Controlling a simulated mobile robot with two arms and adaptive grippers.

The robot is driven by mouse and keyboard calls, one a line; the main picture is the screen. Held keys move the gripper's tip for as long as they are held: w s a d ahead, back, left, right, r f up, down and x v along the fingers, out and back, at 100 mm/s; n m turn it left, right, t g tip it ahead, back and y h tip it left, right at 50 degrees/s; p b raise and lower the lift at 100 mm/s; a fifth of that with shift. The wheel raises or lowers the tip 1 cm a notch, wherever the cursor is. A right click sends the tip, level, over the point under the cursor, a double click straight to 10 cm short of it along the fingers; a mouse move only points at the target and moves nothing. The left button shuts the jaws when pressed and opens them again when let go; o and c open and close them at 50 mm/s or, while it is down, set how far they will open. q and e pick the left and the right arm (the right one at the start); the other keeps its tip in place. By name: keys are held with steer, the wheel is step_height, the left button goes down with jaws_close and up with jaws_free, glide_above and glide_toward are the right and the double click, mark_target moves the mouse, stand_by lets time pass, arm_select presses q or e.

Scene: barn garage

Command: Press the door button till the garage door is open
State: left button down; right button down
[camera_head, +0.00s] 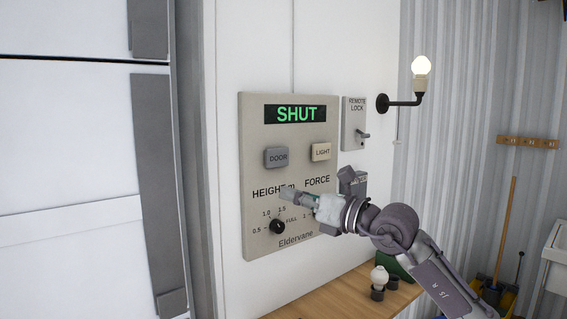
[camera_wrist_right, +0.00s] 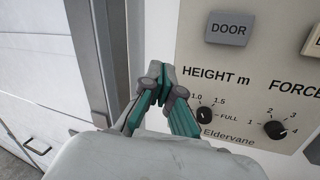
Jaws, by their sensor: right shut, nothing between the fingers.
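The control panel (camera_head: 256,170) is a beige plate on the white wall, with a display (camera_head: 297,113) reading SHUT in green. The grey DOOR button (camera_head: 276,157) is at its upper left; it also shows at the top of the right wrist view (camera_wrist_right: 228,31). The garage door (camera_head: 70,160) at the left is down. My right gripper (camera_head: 286,192) is shut and empty, in front of the panel, below the DOOR button and apart from it. In the right wrist view its fingertips (camera_wrist_right: 160,74) appear left of the HEIGHT lettering. My left gripper is not in view.
The LIGHT button (camera_head: 321,152) is right of the DOOR button. The HEIGHT knob (camera_head: 277,227) and FORCE knob (camera_wrist_right: 274,130) are below. A REMOTE LOCK box (camera_head: 354,123) and lit bulb lamp (camera_head: 421,66) are at the right. A wooden bench (camera_head: 335,292) stands below.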

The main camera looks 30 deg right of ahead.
steer(key=s+d+r+h, duration=0.1)
steer(key=d+r+h, duration=0.3)
steer(key=d+h, duration=0.2)
steer(key=shift+s+d+r+m, duration=0.3)
steer(key=shift+s+d+m, duration=0.1)
steer(key=shift+d, duration=0.4)
steer(key=shift+w, duration=0.1)
steer(key=p, duration=0.9)
glide_toward(279, 159)
steer(key=w, duration=0.6)
steer(key=shift+w+a+r, duration=0.15)
steer(key=shift+w+a, duration=0.1)
steer(key=shift+w, duration=0.1)
steer(key=shift+w+f, duration=0.2)
steer(key=shift+w, duration=0.2)
